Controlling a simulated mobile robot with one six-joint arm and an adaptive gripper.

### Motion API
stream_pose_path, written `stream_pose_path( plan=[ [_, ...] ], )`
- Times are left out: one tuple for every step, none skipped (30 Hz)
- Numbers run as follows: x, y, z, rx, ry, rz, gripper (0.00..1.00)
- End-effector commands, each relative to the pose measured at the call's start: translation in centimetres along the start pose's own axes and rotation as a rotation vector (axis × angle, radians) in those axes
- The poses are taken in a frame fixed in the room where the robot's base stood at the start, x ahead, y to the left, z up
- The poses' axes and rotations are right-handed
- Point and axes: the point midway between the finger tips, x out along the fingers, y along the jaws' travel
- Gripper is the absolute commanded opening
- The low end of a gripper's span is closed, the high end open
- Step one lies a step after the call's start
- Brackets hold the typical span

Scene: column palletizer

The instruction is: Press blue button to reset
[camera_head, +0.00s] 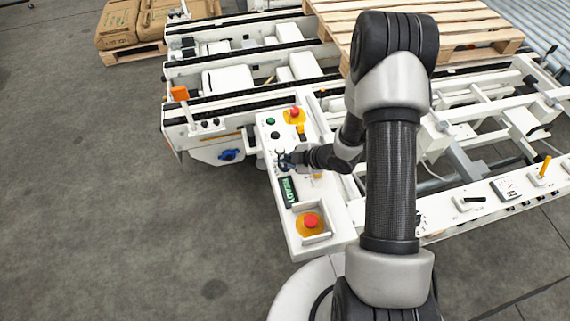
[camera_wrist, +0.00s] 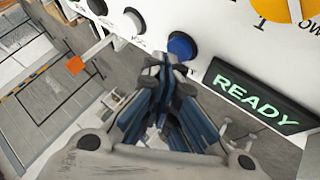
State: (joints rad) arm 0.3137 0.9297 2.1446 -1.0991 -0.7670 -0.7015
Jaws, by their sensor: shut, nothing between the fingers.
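The blue button (camera_wrist: 181,46) is on the white control panel (camera_head: 334,228), beside the green READY display (camera_head: 289,191). In the wrist view the READY display (camera_wrist: 258,95) lies to the right of the button. My gripper (camera_wrist: 168,66) is shut and empty, with its fingertips right at the lower edge of the blue button. I cannot tell whether they touch it. In the head view my gripper (camera_head: 284,160) reaches the panel from the right and its fingers cover the area around the button.
Red emergency buttons on yellow bases sit at the near end (camera_head: 310,221) and far end (camera_head: 294,113) of the panel. A wooden pallet (camera_head: 465,20) lies behind my arm.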

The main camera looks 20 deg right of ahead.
Motion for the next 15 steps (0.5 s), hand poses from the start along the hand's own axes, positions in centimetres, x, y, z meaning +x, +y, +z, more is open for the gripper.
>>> stream_pose_path(
  plan=[
    [-0.38, 0.29, -0.27, 0.0, 0.0, 0.0, 0.0],
    [-0.49, 0.37, -0.35, 0.0, 0.0, 0.0, 0.0],
    [-0.59, 0.44, -0.42, 0.0, 0.0, 0.0, 0.0],
    [-0.63, 0.47, -0.45, 0.0, 0.0, 0.0, 0.0],
    [-0.65, 0.48, -0.47, 0.0, 0.0, 0.0, 0.0],
    [-0.65, 0.47, -0.46, 0.0, 0.0, 0.0, 0.0],
    [-0.63, 0.45, -0.45, 0.0, 0.0, 0.0, 0.0],
    [-0.61, 0.44, -0.43, 0.0, 0.0, 0.0, 0.0],
    [-0.59, 0.43, -0.42, 0.0, 0.0, 0.0, 0.0],
    [-0.59, 0.42, -0.42, 0.0, 0.0, 0.0, 0.0],
    [-0.58, 0.42, -0.42, 0.0, 0.0, 0.0, 0.0],
    [-0.58, 0.42, -0.42, 0.0, 0.0, 0.0, 0.0],
    [-0.59, 0.43, -0.43, 0.0, 0.0, 0.0, 0.0],
    [-0.62, 0.46, -0.45, 0.0, 0.0, 0.0, 0.0],
    [-0.7, 0.52, -0.51, 0.0, 0.0, 0.0, 0.0]
  ],
)
